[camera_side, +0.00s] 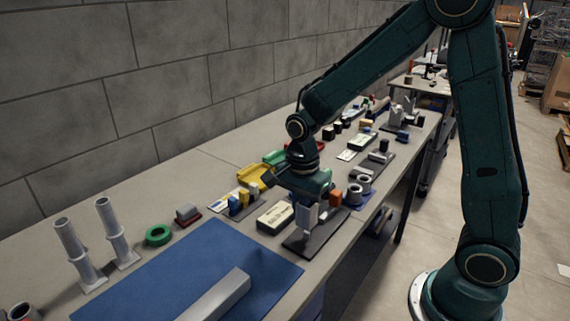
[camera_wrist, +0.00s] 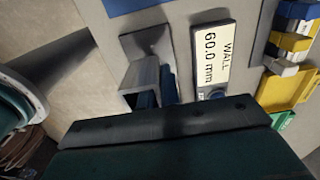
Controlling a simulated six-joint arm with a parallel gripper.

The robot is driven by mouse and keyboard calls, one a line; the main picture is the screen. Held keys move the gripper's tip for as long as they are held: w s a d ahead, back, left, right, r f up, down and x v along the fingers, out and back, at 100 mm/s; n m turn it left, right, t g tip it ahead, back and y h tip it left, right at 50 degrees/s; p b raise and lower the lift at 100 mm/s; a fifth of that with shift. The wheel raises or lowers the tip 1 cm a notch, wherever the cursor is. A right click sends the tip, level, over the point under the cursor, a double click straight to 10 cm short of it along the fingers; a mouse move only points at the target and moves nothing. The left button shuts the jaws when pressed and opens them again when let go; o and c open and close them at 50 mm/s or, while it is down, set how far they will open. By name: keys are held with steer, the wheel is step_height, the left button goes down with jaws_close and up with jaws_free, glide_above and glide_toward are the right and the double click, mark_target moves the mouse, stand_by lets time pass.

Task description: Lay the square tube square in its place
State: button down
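A light grey, hollow square tube (camera_wrist: 138,78) shows in the wrist view, its open square end facing the camera, just beyond my gripper's dark body. It is over or on a dark plate (camera_wrist: 131,45). Dark blue shapes lie in and beside the opening; I cannot tell whether they are fingers. In the side view my gripper (camera_side: 308,204) points down, low over the dark plate (camera_side: 300,248), with a light grey upright piece beneath it. The fingertips are not clear, so its grip cannot be told. A long grey square bar (camera_side: 218,298) lies on the blue mat (camera_side: 180,258).
A cream label plate reading "WALL 60.0 mm" (camera_wrist: 213,57) lies beside the dark plate. Yellow (camera_side: 254,175) and green (camera_side: 275,157) bins, a green ring (camera_side: 158,235) and two tall grey posts (camera_side: 70,240) stand around. Much of the blue mat is clear.

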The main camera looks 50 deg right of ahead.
steer(key=shift+f, duration=0.8)
steer(key=shift+f, duration=0.85)
stand_by(1.4)
stand_by(0.5)
steer(key=c, duration=1.5)
jaws_free()
steer(key=shift+c, duration=0.2)
step_height(320, 180, up, 14)
steer(key=shift+f, duration=0.1)
